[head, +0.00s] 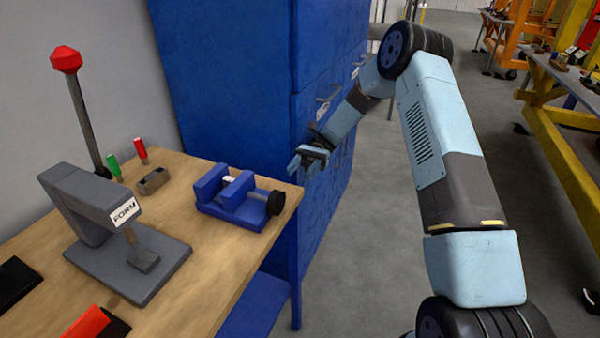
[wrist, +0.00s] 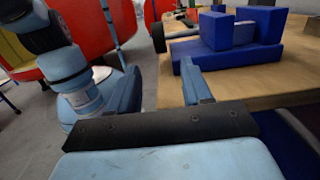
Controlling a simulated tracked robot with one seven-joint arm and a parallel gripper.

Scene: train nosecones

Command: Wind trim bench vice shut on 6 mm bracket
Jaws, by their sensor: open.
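The blue bench vice (head: 230,207) stands near the bench's right end, its black round handle (head: 276,203) facing the edge. In the wrist view the vice (wrist: 225,58) is ahead and right, with the handle (wrist: 158,38) on its left. A small pale piece (head: 228,180), perhaps the bracket, shows between the jaws; it looks grey in the wrist view (wrist: 243,33). I cannot tell whether the jaws touch it. My gripper (head: 304,166) is open and empty, apart from the handle, beyond the bench edge. Its fingers (wrist: 160,66) point towards the handle side.
The wooden bench (head: 215,285) also holds a grey forming press (head: 130,265) with a red-knobbed lever, red and green cylinders and a small metal block. A tall blue cabinet (head: 230,80) stands close behind.

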